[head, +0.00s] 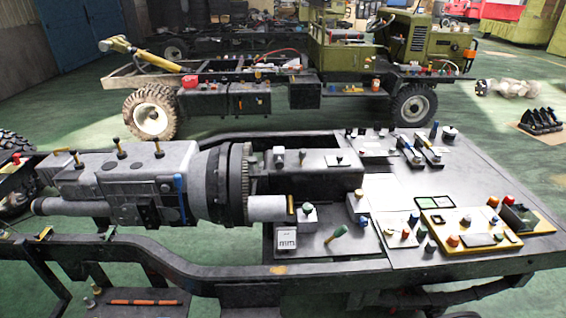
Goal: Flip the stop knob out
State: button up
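The near chassis frame (230,268) carries a flat deck (385,265) with many small knobs and switches. I cannot tell which one is the stop knob. A yellow-edged panel (488,243) at the deck's right bears several red, orange and dark knobs. A dark box (524,222) with a red knob (508,200) on it stands at the panel's right end. My gripper is not in view.
A grey gearbox-like unit (130,185) fills the near frame's left half. A green truck chassis (345,55) stands behind, across a strip of clear green floor (300,120). A dark rack (540,122) sits on the floor at right.

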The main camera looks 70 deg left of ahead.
aim_at(278, 164)
jog(key=u, duration=2.6)
jog(key=i+l+u, duration=0.2)
jog(key=i+l, duration=0.2)
jog(key=i+l+u, duration=0.15)
jog(key=i+l, duration=0.25)
jog(key=i+l+u, duration=0.2)
jog(key=i+l, duration=0.15)
jog(key=l, duration=0.3)
